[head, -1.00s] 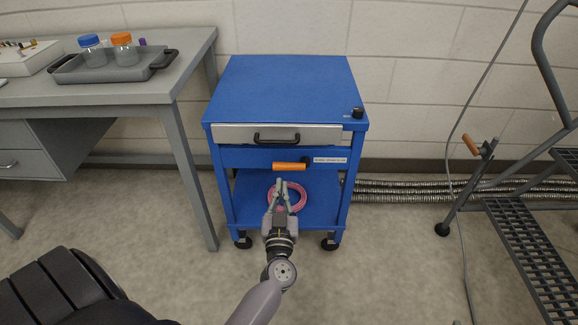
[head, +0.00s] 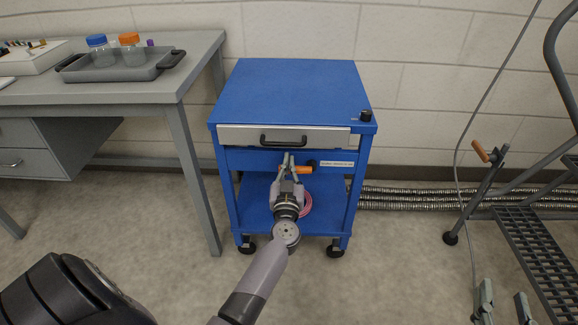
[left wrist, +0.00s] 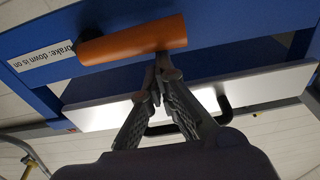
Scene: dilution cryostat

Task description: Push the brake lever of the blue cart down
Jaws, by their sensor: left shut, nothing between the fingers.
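The blue cart (head: 296,85) stands against the wall. Its orange brake lever (head: 304,170) sticks out roughly level below the drawer, partly hidden behind my left gripper. My left gripper (head: 288,158) is shut and empty, with its fingertips at the lever's height. In the left wrist view the shut fingertips (left wrist: 158,62) overlap the edge of the orange lever (left wrist: 130,42) near one end; I cannot tell if they touch. A label reading "brake: down is on" (left wrist: 42,63) sits beside it. Two fingers of my right gripper (head: 504,292) show apart at the bottom right, empty.
A silver drawer (head: 235,136) with a black handle is above the lever. A pink coil (head: 306,204) lies on the cart's lower shelf. A grey table (head: 150,93) with a tray stands left; metal steps (head: 535,245) stand right. Floor in front is clear.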

